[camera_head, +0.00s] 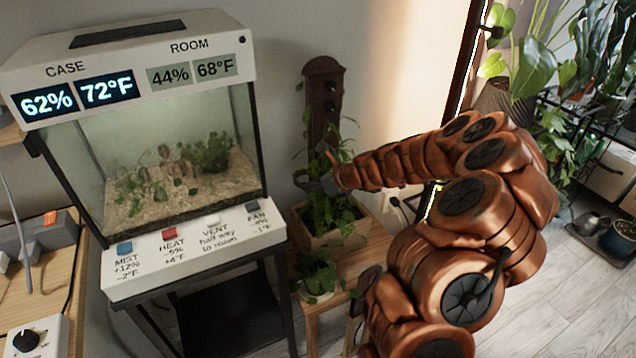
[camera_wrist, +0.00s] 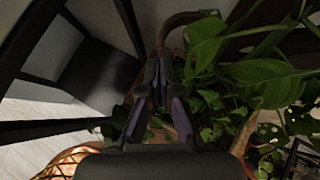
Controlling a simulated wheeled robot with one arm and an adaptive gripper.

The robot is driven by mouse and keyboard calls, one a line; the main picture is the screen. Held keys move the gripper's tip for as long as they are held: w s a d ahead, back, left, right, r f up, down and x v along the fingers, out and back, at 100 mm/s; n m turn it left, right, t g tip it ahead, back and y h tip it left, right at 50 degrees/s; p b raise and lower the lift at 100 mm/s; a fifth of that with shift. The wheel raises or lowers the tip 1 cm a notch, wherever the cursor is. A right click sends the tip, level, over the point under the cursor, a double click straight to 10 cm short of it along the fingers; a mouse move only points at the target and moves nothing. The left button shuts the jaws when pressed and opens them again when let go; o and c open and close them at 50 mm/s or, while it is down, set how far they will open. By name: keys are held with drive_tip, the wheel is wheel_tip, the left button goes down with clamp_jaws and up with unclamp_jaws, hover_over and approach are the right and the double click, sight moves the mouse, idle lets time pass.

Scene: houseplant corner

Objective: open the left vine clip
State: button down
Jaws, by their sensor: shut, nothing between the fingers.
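My gripper (camera_head: 315,182) is low in front of a leafy vine plant (camera_head: 325,212) in the head view. A dark brown upright board (camera_head: 323,75) behind the plant bears small dark round parts (camera_head: 331,87). I cannot make out the left vine clip for certain; leaves and my gripper cover the lower board.
A glass case (camera_head: 180,165) on a black stand is close left of my gripper. The plant's planter (camera_head: 335,236) stands on a small wooden table (camera_head: 375,250). A smaller potted plant (camera_head: 318,278) is below. Leaves (camera_wrist: 262,80) crowd the wrist view's right side.

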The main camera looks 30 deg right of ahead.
drive_tip(key=w+a+p, duration=0.4)
drive_tip(key=p, duration=0.1)
drive_tip(key=shift+w+a+p, duration=0.15)
drive_tip(key=shift+a+p, duration=0.25)
idle(0.4)
drive_tip(key=shift+d, duration=0.1)
idle(1.1)
